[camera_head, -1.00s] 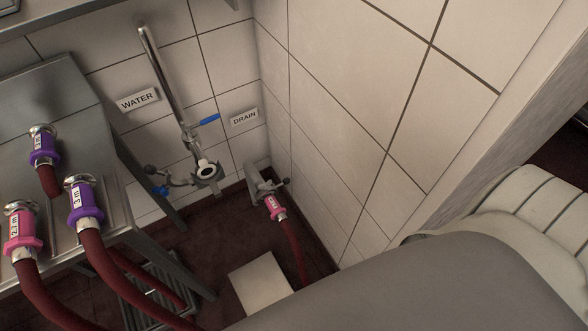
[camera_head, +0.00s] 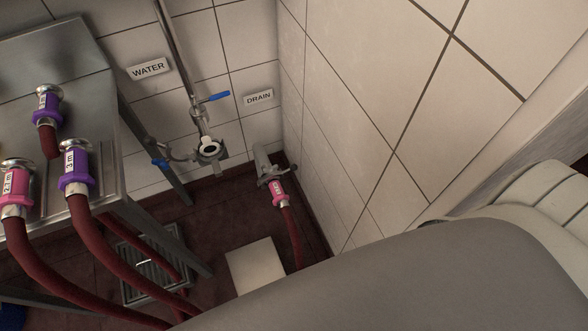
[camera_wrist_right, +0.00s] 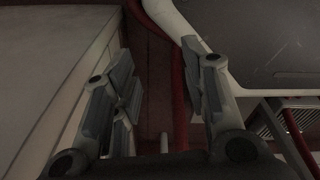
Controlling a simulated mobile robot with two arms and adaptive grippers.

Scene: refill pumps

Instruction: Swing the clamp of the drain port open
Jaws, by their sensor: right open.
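A clamp with a dark knob (camera_head: 276,173) sits where the port meets a pink hose fitting (camera_head: 279,191). The clamp looks closed around this joint, though it is small in view. A red hose (camera_head: 293,239) runs down from the fitting. In the right wrist view my right gripper (camera_wrist_right: 166,90) is open and empty. A red hose (camera_wrist_right: 179,100) shows beyond its fingers; the clamp is not visible there. My left gripper is not in view.
A steel table (camera_head: 50,75) holds several capped hoses at left. A floor grate (camera_head: 153,265) and pale slab (camera_head: 256,266) lie below. The tiled wall (camera_head: 370,110) closes the right side.

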